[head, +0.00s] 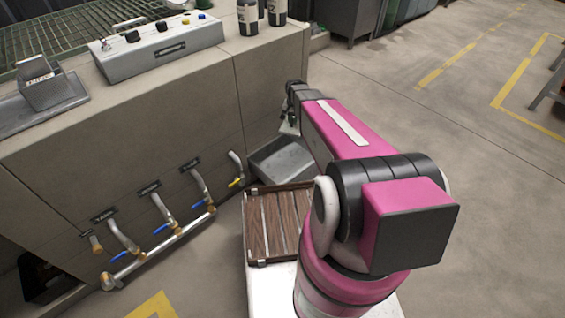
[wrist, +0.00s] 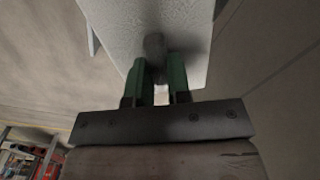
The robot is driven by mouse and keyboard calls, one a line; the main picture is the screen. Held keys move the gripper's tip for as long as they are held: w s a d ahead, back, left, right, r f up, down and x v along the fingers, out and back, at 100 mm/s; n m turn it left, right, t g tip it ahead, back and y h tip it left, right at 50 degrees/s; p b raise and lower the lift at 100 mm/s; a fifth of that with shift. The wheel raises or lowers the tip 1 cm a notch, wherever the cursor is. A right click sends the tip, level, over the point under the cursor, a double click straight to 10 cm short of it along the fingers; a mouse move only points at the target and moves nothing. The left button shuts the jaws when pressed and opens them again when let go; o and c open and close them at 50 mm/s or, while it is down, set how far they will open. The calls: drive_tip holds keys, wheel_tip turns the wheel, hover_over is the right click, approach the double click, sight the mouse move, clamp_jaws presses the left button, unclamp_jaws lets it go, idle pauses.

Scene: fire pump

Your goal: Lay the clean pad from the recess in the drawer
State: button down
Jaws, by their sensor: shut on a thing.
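My gripper (wrist: 160,82) has green fingers, shut on a dark grey rounded piece (wrist: 155,46) that looks like a knob or handle. The piece stands against a pale, speckled flat panel (wrist: 115,25) in the wrist view; I cannot tell whether it is fixed to it. In the head view my gripper (head: 290,119) is low by the right end of the beige cabinet, mostly hidden by my arm. I cannot make out a clean pad or a recess.
The beige cabinet (head: 150,120) carries a control box (head: 160,45) and dark bottles (head: 248,17) on top. Pipes with blue-handled valves (head: 160,229) jut from its front. A slatted wooden tray (head: 257,225) sits on my base.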

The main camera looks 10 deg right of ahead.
wheel_tip(320, 180, down, 20)
drive_tip(key=w+d+m, duration=0.2)
drive_tip(key=m, duration=0.4)
approach(294, 164)
drive_tip(key=shift+a+f, duration=0.1)
drive_tip(key=shift+f, duration=2.65)
drive_tip(key=shift+f, duration=0.15)
drive_tip(key=c, duration=1.1)
unclamp_jaws()
drive_tip(key=shift+o, duration=0.2)
